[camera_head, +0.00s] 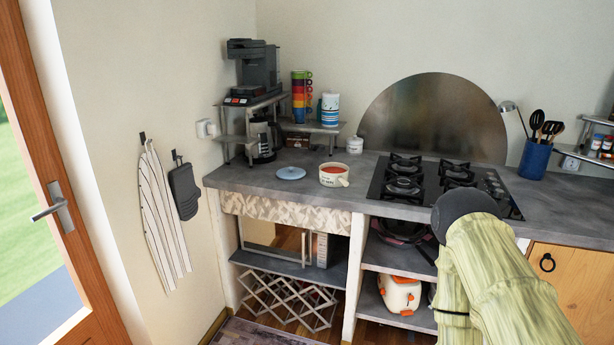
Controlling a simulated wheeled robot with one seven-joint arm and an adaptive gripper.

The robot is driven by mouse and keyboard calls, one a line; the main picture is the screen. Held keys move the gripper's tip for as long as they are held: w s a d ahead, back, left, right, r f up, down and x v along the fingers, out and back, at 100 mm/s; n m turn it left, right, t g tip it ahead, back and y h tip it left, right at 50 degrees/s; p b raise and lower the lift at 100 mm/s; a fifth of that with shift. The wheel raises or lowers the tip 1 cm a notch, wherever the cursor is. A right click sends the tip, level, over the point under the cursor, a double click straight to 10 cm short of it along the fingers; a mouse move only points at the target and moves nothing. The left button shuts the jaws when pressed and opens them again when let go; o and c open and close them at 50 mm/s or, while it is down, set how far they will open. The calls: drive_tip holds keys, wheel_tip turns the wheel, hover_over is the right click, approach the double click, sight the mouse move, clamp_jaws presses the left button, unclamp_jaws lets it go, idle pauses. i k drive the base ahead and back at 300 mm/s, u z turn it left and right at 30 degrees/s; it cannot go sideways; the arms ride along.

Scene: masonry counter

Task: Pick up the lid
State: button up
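A round blue-grey lid (291,173) with a small knob lies flat on the grey counter, left of the stove. A white cup (334,176) with something red-orange inside stands just to its right, a small gap apart. My arm, in a pale green sleeve with a dark rounded part at its far end, reaches in from the lower right, in front of the stove. No gripper fingers show, so I cannot see whether the gripper is open or shut. The arm is well apart from the lid, to its right and nearer the camera.
The grey counter (250,181) is bare left of the lid. Behind stand a metal shelf with a coffee machine (253,66), stacked colourful mugs (301,92) and a small white jar (354,145). A black gas stove (440,183) lies right of the cup.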

sight(290, 174)
drive_tip(key=u, duration=0.7)
drive_tip(key=i, duration=0.6)
drive_tip(key=u, duration=0.7)
drive_tip(key=i, duration=1.3)
drive_tip(key=z, duration=0.85)
